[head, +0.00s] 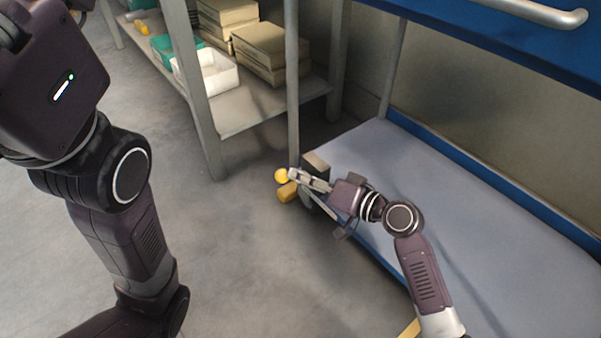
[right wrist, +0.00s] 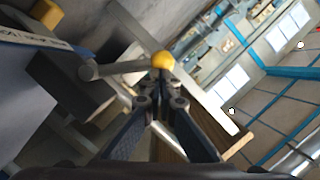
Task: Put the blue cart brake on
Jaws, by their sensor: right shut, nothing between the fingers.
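The blue cart fills the right side of the head view, with its grey lower deck (head: 450,190) edged in blue. At its near-left corner is a yellow ball knob (head: 282,176), with a yellow pedal-like piece (head: 288,192) just below it. In the right wrist view the yellow knob (right wrist: 163,61) sits at the end of a grey rod (right wrist: 110,70). My right gripper (head: 296,178) is shut and empty, its tips right by the knob; I cannot tell whether they touch it. My left arm stands at the left, its gripper out of view.
A grey shelf rack (head: 245,108) at the back left holds brown boxes (head: 270,45) and a white bin (head: 212,75). The cart's silver handle (head: 535,12) and blue upper part are above right. The grey floor in the middle is clear.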

